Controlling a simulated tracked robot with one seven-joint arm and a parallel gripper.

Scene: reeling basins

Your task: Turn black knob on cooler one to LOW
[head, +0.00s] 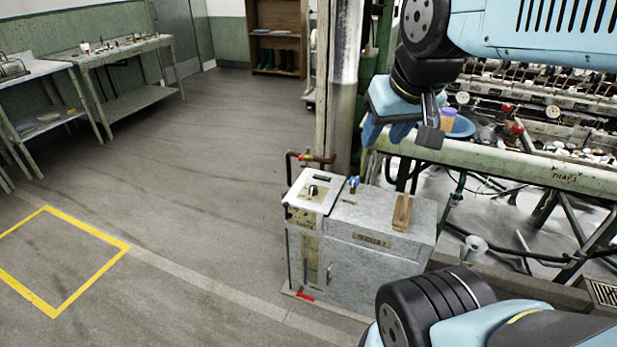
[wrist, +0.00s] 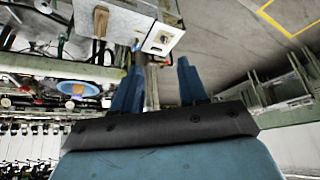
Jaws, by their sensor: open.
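The cooler (head: 365,258) is a grey speckled cabinet with a label plate on its front, in the middle of the head view. A black knob (head: 313,190) sits on the pale panel (head: 318,178) at its left top. In the wrist view the knob (wrist: 164,39) shows small and dark on the pale panel, beyond the fingertips. My gripper (head: 386,133) is open and empty, with blue fingers, and appears above the right rear of the cooler in the head view. It is apart from the knob. The fingers also show in the wrist view (wrist: 159,68). The knob's setting is too small to read.
A blue-handled valve (head: 353,184) and a wooden block (head: 402,213) are on the cooler's top. A post (head: 345,90) stands behind it. Reeling machinery with a long pale beam (head: 500,163) lies to the right.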

